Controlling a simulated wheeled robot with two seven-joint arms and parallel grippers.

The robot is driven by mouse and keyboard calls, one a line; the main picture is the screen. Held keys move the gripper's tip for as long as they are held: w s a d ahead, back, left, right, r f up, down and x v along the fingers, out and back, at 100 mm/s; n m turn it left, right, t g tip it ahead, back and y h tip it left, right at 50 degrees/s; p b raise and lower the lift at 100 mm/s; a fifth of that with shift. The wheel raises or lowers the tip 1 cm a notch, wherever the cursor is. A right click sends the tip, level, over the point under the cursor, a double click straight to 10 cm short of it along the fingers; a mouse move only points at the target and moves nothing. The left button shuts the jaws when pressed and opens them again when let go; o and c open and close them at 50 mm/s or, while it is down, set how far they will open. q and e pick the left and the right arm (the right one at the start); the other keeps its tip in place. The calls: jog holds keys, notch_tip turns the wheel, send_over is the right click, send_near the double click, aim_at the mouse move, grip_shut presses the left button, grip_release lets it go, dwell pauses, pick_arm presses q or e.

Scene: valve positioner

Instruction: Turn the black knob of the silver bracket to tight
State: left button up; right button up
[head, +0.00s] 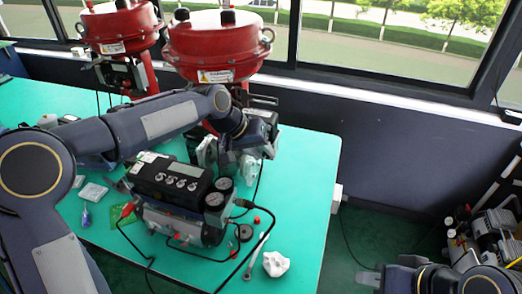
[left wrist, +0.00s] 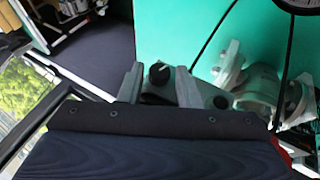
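The black knob (left wrist: 159,74) shows in the left wrist view between the two fingers of my left gripper (left wrist: 158,84). A finger stands on each side of it, with a visible gap on the left; I cannot tell whether either finger touches it. The silver bracket (left wrist: 262,92) lies to the right of the fingers. In the head view, my left gripper (head: 262,146) reaches down over the bracket (head: 249,168) behind the positioner, and the knob is hidden. My right gripper (head: 368,279) shows only partly at the bottom right, away from the table, with its opening unclear.
The black positioner (head: 172,183) with gauges and cables stands in front of the bracket. Two red actuators (head: 218,45) rise behind. A white part (head: 276,263), a wrench (head: 256,256) and small caps lie near the right edge of the green table (head: 310,165). A compressor (head: 490,240) stands at right.

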pick_arm(q)
jog(key=shift+c, duration=0.2)
grip_shut()
